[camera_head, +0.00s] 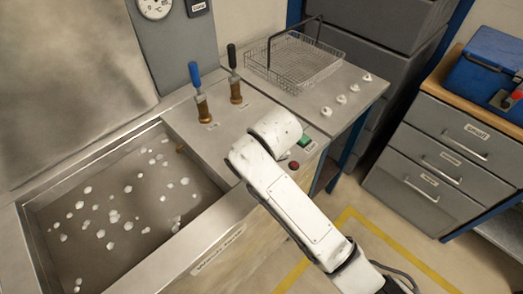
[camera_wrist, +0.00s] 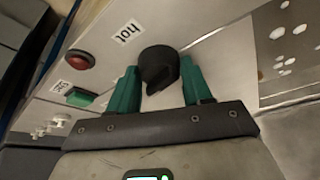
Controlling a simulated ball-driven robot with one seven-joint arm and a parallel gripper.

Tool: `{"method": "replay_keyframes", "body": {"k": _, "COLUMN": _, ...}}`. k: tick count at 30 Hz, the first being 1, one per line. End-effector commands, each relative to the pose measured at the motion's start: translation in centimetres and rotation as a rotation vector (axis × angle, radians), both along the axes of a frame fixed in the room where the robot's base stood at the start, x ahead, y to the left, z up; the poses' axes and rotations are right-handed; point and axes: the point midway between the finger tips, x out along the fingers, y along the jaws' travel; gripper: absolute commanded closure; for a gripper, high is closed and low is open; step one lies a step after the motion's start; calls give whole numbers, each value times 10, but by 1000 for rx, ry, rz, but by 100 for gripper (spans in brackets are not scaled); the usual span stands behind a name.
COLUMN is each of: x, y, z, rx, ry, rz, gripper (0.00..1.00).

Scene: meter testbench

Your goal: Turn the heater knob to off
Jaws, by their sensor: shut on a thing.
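The heater knob (camera_wrist: 158,66) is round and black with a raised ridge, on the front of the metal bench. A label reading "hot" (camera_wrist: 128,32) is beside it. My gripper (camera_wrist: 161,78) has two green fingers, one on each side of the knob, and is shut on it. The ridge runs towards the gripper's palm in the wrist view; the exact setting is hard to tell. In the head view the knob and my fingers are hidden behind my white arm.
A red button (camera_wrist: 81,60) and a green button (camera_wrist: 82,97) sit near the knob. The bench has a sunken tank (camera_head: 38,208) holding white balls, a blue-handled lever (camera_head: 195,75), a black-handled lever (camera_head: 233,60) and a wire basket (camera_head: 290,62). Grey drawers (camera_head: 440,150) stand at right.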

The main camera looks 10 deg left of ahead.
Motion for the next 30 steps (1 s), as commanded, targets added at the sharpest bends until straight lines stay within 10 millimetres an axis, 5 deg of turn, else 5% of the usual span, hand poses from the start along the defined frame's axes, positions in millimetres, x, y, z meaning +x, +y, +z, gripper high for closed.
{"method": "replay_keyframes", "body": {"k": 30, "x": 5, "y": -3, "z": -1, "rx": 0, "ry": 1, "rz": 955, "gripper": 81}}
